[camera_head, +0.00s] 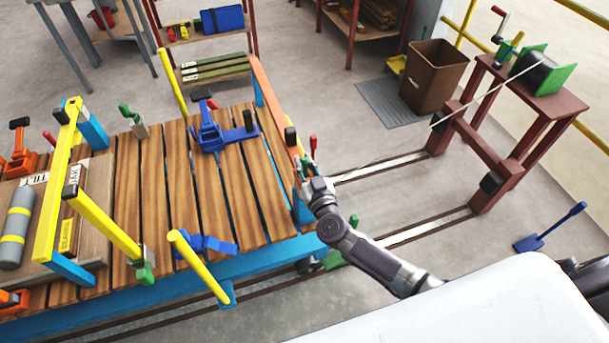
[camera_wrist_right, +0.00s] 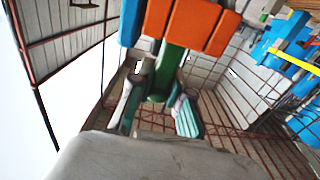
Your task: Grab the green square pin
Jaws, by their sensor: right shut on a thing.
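The green square pin (camera_wrist_right: 167,68) shows in the wrist view as a green block between the fingers of my right gripper (camera_wrist_right: 158,88), just below an orange part. My right gripper is shut on it. In the head view my right gripper (camera_head: 312,180) is at the right end of the wooden-decked cart, beside its orange edge bar. A little green shows there, but the gripper mostly hides the pin. My left gripper is not in view.
The plank cart (camera_head: 200,185) has a blue frame and yellow posts (camera_head: 200,267). A blue clamp (camera_head: 215,132) and a grey cylinder (camera_head: 15,228) are on it. A red winch stand (camera_head: 540,105) with a cable is at right. A brown bin (camera_head: 433,75) stands behind the rails.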

